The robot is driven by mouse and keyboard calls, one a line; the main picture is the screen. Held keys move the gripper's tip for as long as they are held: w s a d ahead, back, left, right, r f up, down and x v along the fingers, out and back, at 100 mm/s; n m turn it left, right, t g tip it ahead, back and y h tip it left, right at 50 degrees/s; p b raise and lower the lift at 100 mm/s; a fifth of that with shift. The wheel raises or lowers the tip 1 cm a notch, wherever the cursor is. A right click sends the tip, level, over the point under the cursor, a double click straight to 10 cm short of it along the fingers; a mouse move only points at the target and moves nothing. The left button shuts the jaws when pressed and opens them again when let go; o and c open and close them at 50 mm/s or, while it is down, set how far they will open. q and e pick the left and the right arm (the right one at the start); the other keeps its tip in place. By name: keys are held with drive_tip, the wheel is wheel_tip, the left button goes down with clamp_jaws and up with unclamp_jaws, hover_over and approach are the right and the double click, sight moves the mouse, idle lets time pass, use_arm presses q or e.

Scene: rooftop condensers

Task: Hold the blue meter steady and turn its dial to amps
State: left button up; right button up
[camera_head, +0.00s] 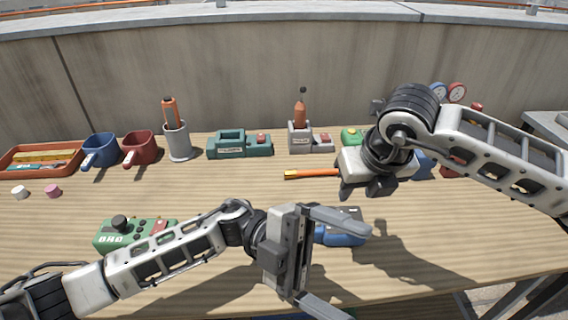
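The blue meter (345,240) lies on the table near the front middle, partly covered by my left gripper's upper finger. Its dial and the dial's setting cannot be made out. My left gripper (335,265) is open, with its two long fingers spread wide; the upper one overlaps the meter and the lower one hangs toward the table's front edge. Whether it touches the meter is unclear. My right gripper (370,188) points down above the table behind the meter, apart from it in the picture. Its fingers are dark and foreshortened, so their opening cannot be judged.
A green meter (108,239) with a black knob sits at front left. An orange-handled tool (312,173) lies mid-table. Mugs (100,148), a grey holder (178,143), a teal device (226,147) and a grey stand (299,139) line the back. The right front is clear.

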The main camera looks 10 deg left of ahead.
use_arm(q)
drive_tip(key=w+a+f+m+t+y, duration=0.2)
drive_tip(key=w+f+m+t+y, duration=0.3)
drive_tip(key=w+m+y, duration=0.55)
drive_tip(key=w+a+r+m+t+y, duration=0.3)
drive_tip(key=w+a+m+t+y, duration=0.25)
drive_tip(key=w+a+y, duration=0.35)
drive_tip(key=shift+n+h, duration=0.4)
drive_tip(key=shift+h, duration=0.15)
drive_tip(key=f, duration=1)
drive_tip(key=d+f, duration=0.1)
drive_tip(key=f, duration=0.4)
drive_tip(key=shift+w+f, duration=0.25)
drive_tip(key=shift+w, duration=0.15)
